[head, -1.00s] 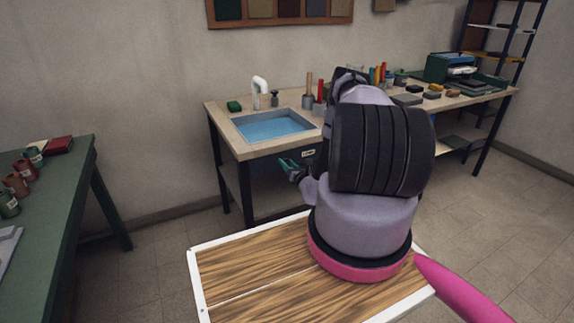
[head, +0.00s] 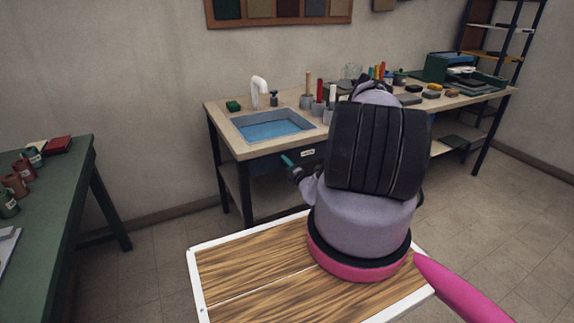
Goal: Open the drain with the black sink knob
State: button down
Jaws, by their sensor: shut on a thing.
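The sink (head: 244,126) is set into the wooden-topped table. Blue water (head: 270,131) stands in it, below the rim, with the inner walls showing above it. A white tap (head: 258,88) stands behind it. My gripper (head: 287,160) has teal fingertips at the dark front panel under the sink, left of a small white label (head: 308,153). Its fingers appear as one edge and are shut on the black sink knob, which they and my wrist hide. The drain hole cannot be seen.
A green block (head: 233,106) and a dark bottle (head: 273,98) stand by the tap. Pots with tools (head: 306,101) stand right of the sink. A green table (head: 70,190) is at the left. The floor between the tables is clear.

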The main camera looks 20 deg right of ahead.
jog(key=shift+s+f+m, duration=0.1)
jog(key=shift+f+m, duration=0.05)
jog(key=shift+m, duration=0.55)
jog(key=shift+c, duration=1.7)
grip_release()
jog(key=s, duration=1)
jog(key=shift+s+d, duration=0.15)
jog(key=shift+s, duration=0.25)
